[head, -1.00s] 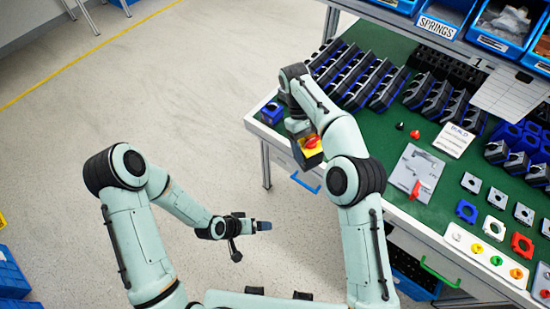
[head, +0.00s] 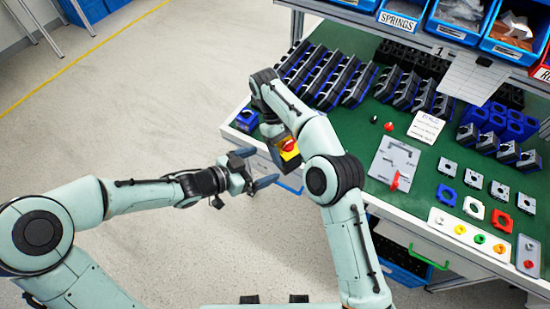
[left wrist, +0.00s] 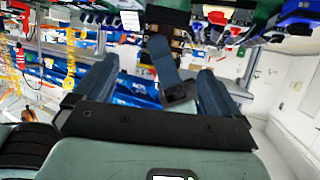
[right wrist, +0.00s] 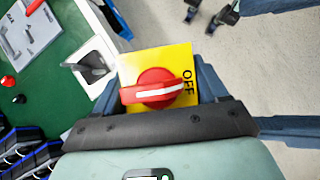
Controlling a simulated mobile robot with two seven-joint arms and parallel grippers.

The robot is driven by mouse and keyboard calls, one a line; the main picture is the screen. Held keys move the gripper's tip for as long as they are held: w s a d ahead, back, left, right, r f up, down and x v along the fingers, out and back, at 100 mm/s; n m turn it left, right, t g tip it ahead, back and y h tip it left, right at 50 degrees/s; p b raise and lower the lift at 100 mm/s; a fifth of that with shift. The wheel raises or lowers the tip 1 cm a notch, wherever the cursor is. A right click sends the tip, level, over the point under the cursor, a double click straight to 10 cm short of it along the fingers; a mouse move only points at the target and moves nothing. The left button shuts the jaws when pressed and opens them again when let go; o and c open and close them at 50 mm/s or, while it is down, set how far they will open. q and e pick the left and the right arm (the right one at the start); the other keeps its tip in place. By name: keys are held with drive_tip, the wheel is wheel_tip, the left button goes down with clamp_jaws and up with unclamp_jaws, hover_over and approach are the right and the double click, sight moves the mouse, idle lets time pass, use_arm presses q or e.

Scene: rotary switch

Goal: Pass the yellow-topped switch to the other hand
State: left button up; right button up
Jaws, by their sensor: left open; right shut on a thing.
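The yellow-topped switch (head: 289,146) has a red knob on a square yellow plate marked OFF, seen closely in the right wrist view (right wrist: 181,62). My right gripper (head: 280,140) is shut on it and holds it up near the bench's left corner; its jaws are largely hidden in the head view. My left gripper (head: 259,168) is open and empty, just below and left of the switch, fingers pointing right. In the left wrist view, a blue-grey bar and dark block show between its open fingers (left wrist: 152,88); I cannot tell exactly what they are.
The green-topped bench (head: 345,135) carries rows of black switch housings (head: 345,82), a grey plate with a red handle (head: 395,163), and a white strip of coloured buttons (head: 468,233). A blue drawer handle (head: 287,186) is close behind my left gripper.

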sight(283, 158)
use_arm(q)
drive_tip(key=x, duration=0.9)
drive_tip(key=shift+c, duration=0.3)
